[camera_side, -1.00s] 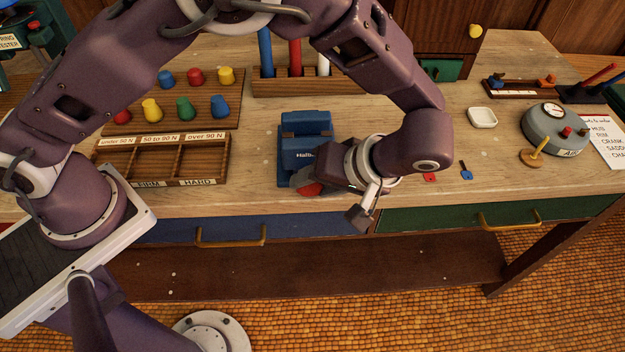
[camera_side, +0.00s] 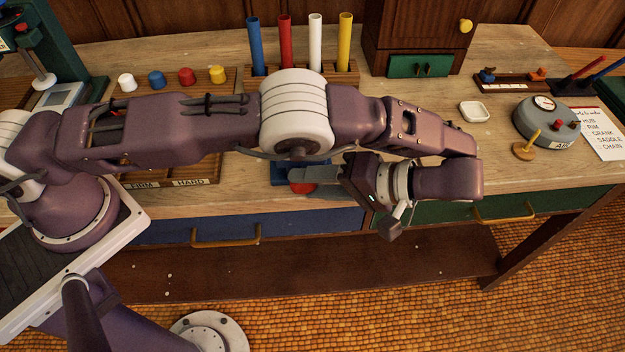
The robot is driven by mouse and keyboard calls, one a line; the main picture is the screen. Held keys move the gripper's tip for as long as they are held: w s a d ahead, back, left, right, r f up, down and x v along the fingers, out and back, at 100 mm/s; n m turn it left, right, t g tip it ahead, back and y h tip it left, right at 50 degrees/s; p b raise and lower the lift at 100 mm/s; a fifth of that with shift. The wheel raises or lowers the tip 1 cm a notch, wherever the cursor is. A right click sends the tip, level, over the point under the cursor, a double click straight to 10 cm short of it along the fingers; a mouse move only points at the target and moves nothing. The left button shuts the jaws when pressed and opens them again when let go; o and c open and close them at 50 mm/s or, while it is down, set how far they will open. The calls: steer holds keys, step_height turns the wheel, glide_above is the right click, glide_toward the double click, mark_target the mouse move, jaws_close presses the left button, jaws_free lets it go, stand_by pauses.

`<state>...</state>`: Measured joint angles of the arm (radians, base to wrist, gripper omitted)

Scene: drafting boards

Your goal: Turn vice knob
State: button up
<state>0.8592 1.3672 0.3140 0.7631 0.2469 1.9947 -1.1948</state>
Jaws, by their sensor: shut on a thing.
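The blue vice (camera_side: 282,174) stands at the front edge of the workbench, in the middle of the picture. My forearm hides most of it, so only a low blue part shows. Its round red knob (camera_side: 303,188) faces the front and shows just under my fingers. My gripper (camera_side: 308,178) comes in from the right, lying nearly level, and is shut on the knob. The fingers cover the knob's upper part, and how far it is turned cannot be told.
A rack with blue, red, white and yellow tubes (camera_side: 316,42) stands behind my arm. A white dish (camera_side: 474,111) and a grey round device (camera_side: 546,121) lie to the right. Blue and green drawers with brass handles (camera_side: 226,237) front the bench. Open space lies before it.

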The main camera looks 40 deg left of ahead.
stand_by(0.3)
steer(key=o, duration=1.4)
steer(key=shift+c, duration=0.2)
